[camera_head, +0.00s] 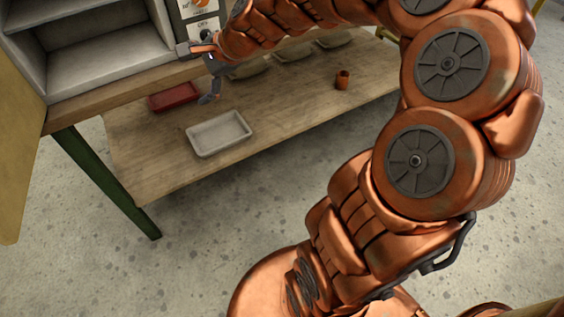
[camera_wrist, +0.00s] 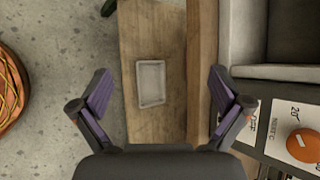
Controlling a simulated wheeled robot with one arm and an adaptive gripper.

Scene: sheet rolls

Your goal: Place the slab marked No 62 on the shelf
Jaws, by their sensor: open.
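My gripper (camera_head: 197,74) is open and empty, at the front of the bench near a control panel. In the wrist view its two purple-padded fingers (camera_wrist: 160,76) are spread wide with nothing between them but the view of the surface below. A grey open-fronted box with shelf boards (camera_head: 108,72) stands on the bench at the upper left; part of it also shows at the right of the wrist view (camera_wrist: 275,73). No slab with a readable No 62 marking shows in either view.
The control panel (camera_head: 204,24) has a knob. A green leg (camera_head: 108,182) supports the bench. Speckled floor is open in front.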

